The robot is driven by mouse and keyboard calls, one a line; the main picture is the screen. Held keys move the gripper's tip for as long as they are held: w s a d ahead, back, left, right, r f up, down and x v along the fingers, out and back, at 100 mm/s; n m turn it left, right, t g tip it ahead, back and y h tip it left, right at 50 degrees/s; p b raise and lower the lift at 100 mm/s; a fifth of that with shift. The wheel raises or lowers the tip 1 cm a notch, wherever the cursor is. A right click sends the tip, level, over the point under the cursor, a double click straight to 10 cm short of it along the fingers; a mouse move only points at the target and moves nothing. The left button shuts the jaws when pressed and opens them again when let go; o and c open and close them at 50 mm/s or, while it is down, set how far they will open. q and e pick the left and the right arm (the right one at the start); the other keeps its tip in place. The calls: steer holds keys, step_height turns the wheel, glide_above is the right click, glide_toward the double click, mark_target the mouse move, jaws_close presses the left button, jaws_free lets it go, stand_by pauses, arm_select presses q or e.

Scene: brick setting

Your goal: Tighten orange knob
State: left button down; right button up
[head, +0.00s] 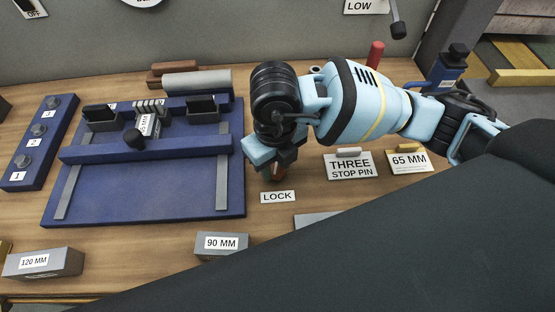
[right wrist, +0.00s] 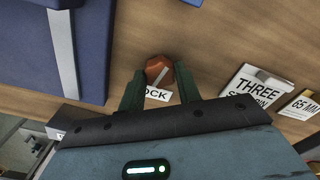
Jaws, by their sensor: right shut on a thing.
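The orange knob (right wrist: 159,71) sits on the wooden panel just above the LOCK label, with a pale line across its face. In the right wrist view it lies between the two dark green fingers of my right gripper (right wrist: 160,90), which is shut on it. In the head view the right gripper (head: 275,168) points down at the panel above the LOCK label (head: 278,197), and only a small part of the knob (head: 279,175) shows below the fingers. My left gripper is not in view.
A blue fixture (head: 145,190) with rails lies left of the gripper. A 90 MM block (head: 222,246) is below. THREE STOP PIN (head: 350,166) and 65 MM (head: 410,161) labels are to the right. A red peg (head: 375,53) stands behind my right arm.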

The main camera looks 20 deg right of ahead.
mark_target(275, 168)
steer(key=shift+r+m+p, duration=0.2)
steer(key=shift+m+p, duration=0.35)
steer(key=shift+m, duration=0.35)
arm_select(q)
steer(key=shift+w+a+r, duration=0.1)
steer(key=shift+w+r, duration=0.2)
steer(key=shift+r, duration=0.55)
arm_select(e)
steer(key=shift+f+m, duration=0.1)
steer(key=shift+m, duration=0.2)
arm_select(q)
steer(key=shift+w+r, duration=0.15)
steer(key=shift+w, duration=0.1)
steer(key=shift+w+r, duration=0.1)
arm_select(e)
steer(key=o, duration=1)
steer(key=shift+c, duration=0.2)
step_height(275, 168, up, 7)
steer(key=shift+p, duration=0.45)
steer(key=shift+r, duration=0.35)
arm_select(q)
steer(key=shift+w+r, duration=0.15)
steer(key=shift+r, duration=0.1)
